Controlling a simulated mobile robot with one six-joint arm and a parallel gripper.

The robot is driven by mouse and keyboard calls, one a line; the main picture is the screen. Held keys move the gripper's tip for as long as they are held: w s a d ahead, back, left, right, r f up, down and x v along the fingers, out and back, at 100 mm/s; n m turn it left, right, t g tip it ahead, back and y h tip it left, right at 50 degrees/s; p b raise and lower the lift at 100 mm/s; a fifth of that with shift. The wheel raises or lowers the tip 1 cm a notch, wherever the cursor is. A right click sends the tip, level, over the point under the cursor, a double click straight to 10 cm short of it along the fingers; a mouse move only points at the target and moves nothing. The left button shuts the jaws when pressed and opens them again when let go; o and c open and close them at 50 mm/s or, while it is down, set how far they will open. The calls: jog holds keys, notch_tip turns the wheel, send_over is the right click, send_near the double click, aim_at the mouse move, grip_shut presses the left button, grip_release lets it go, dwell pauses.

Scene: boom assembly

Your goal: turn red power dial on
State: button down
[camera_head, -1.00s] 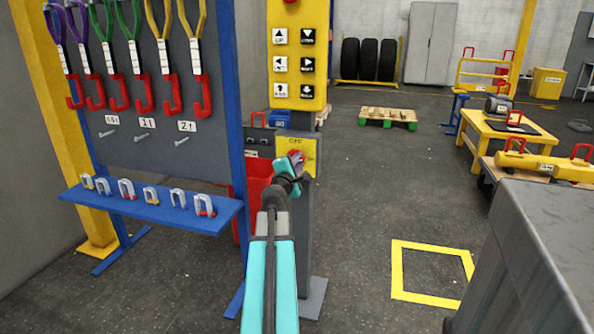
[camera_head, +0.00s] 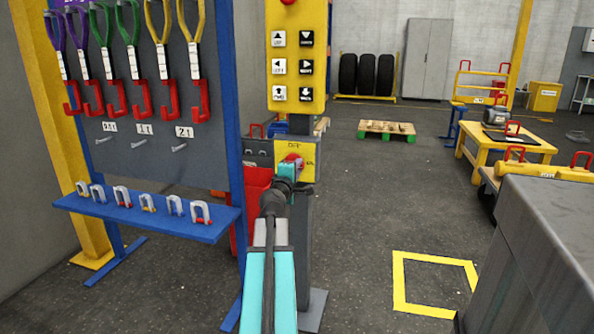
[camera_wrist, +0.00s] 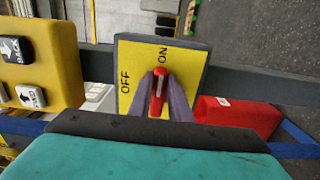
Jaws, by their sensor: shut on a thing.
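The red power dial (camera_wrist: 158,92) sits on a yellow plate (camera_wrist: 126,56) marked OFF at the left and ON at the top in the wrist view. Its handle with a white mark stands nearly upright there, its upper end pointing towards the ON side. My gripper (camera_wrist: 160,88) is shut on the dial, one purple finger on each side. In the head view the dial (camera_head: 293,159) shows just above my gripper (camera_head: 292,164), partly hidden by it. The plate (camera_head: 309,148) faces me on a grey post, with OFF at its top.
A yellow button panel (camera_head: 297,55) is above the plate. A blue rack with hooks and a shackle shelf (camera_head: 150,215) stands close at left. A red bin (camera_head: 254,185) is behind my arm. Floor to the right is open up to a grey block (camera_head: 540,240).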

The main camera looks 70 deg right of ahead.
jog(key=shift+r, duration=0.1)
jog(key=c, duration=1.6)
grip_release()
jog(key=shift+c, duration=0.2)
jog(key=shift+a, duration=0.15)
jog(key=a+b, duration=0.2)
jog(key=a, duration=0.6)
jog(key=shift+s+f+b, duration=0.25)
jog(key=shift+b, duration=0.15)
jog(key=shift+a, duration=0.15)
jog(key=b, duration=0.4)
jog(key=shift+a, duration=0.4)
